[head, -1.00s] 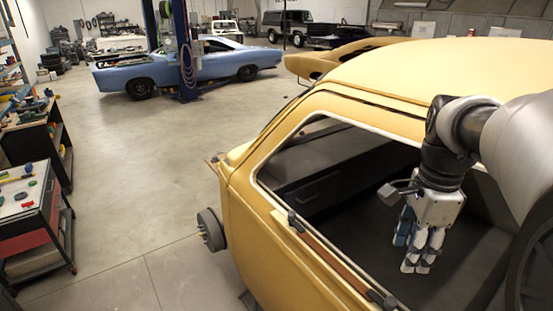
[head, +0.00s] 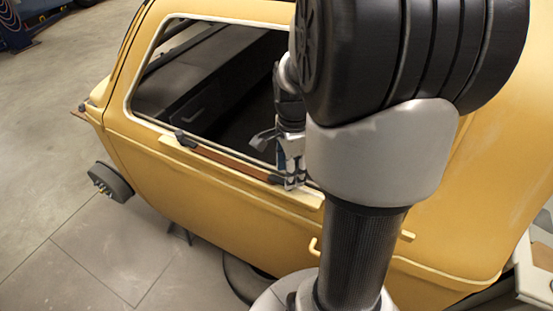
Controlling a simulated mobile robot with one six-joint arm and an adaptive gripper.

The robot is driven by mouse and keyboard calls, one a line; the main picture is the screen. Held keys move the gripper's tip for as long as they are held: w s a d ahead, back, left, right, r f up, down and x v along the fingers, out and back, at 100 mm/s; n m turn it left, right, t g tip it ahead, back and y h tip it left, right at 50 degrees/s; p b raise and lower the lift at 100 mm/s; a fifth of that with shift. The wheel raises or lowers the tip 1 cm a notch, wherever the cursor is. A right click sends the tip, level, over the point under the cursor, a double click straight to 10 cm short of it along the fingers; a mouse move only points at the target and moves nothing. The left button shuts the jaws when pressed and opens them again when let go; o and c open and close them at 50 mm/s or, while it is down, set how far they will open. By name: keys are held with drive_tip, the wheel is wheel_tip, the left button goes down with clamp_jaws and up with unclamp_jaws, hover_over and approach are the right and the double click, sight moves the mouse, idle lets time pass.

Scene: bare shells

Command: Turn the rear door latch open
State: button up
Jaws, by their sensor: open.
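The yellow car shell (head: 150,165) fills the middle of the head view, with a large window opening. A brown strip (head: 228,160) runs along the lower edge of this opening. A dark latch-like fitting (head: 186,139) sits at its left end, and another dark piece (head: 274,179) shows near its right end, close to my gripper. I cannot tell which of these, if either, is the rear door latch. My gripper (head: 291,183) points down at the lower edge of the opening, open, with nothing seen between its fingers. Whether it touches the shell is unclear. My arm hides the shell to the right.
A small yellow handle-like piece (head: 314,248) stands out from the side below my gripper. A bare wheel hub (head: 111,182) juts from the shell's left side. A pale object (head: 537,262) stands at the right edge.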

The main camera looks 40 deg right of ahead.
drive_tip(key=shift+f, duration=0.75)
drive_tip(key=shift+c, duration=0.4)
clamp_jaws()
